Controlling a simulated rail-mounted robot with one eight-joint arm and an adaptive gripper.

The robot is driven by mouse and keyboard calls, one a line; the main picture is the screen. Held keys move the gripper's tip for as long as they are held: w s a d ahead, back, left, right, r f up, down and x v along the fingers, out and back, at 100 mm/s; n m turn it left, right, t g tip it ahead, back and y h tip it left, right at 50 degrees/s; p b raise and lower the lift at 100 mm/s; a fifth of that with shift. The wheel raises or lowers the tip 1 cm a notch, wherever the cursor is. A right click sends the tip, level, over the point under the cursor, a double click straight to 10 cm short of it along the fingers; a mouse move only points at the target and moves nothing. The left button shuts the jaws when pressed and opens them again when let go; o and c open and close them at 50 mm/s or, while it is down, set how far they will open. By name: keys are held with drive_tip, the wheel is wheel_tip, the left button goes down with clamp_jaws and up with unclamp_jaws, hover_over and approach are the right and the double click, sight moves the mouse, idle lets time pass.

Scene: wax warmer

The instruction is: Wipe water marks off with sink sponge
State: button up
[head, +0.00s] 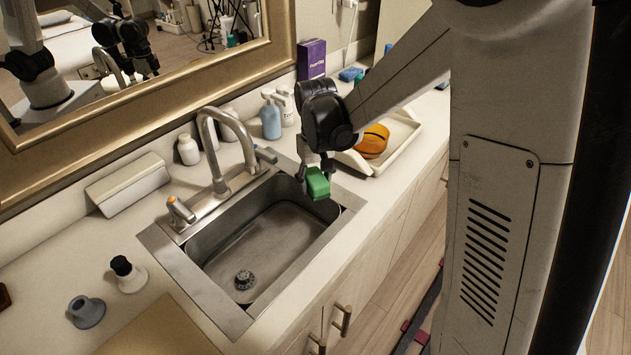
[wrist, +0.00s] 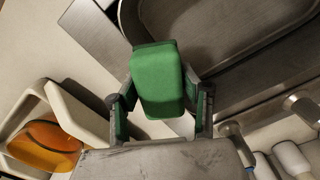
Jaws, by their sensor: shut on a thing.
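A green sponge (head: 317,183) is held in my gripper (head: 316,172) over the right rim of the sink in the head view. In the wrist view the sponge (wrist: 158,80) sits between the two fingers of my gripper (wrist: 160,105), which are shut on it. The metal sink (head: 265,250) is set in the counter, its basin empty apart from the drain. The sponge appears above the rim; I cannot tell whether it touches. The sink rim also shows in the wrist view (wrist: 235,75). I cannot make out distinct water marks.
The faucet (head: 222,150) arches over the sink's back edge. A white tray (head: 400,135) with an orange object (head: 373,141) stands right of the gripper. Bottles (head: 270,117) and a purple box (head: 311,60) stand behind. Small stoppered items (head: 127,271) are at left.

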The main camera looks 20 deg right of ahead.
drive_tip(key=shift+f+b, duration=0.65)
drive_tip(key=shift+f, duration=0.15)
idle(0.9)
drive_tip(key=shift+w+d+b, duration=0.15)
drive_tip(key=shift+w+d, duration=0.55)
drive_tip(key=shift+d, duration=0.3)
drive_tip(key=shift+w+d+b, duration=0.2)
drive_tip(key=shift+w+d, duration=0.5)
drive_tip(key=shift+d, duration=0.3)
drive_tip(key=shift+w+d+b, duration=0.15)
drive_tip(key=shift+w+d, duration=0.55)
drive_tip(key=shift+d, duration=0.3)
drive_tip(key=shift+s+a+b, duration=0.15)
drive_tip(key=shift+s+a, duration=0.55)
drive_tip(key=shift+a, duration=0.3)
drive_tip(key=shift+s+a+b, duration=0.1)
drive_tip(key=shift+s+a, duration=0.65)
drive_tip(key=shift+a, duration=0.25)
drive_tip(key=shift+s+a+b, duration=0.15)
drive_tip(key=shift+s+a, duration=0.55)
drive_tip(key=shift+a, duration=0.3)
drive_tip(key=shift+w+a, duration=0.1)
drive_tip(key=shift+w+a, duration=0.7)
drive_tip(key=shift+w, duration=0.35)
drive_tip(key=shift+d, duration=0.1)
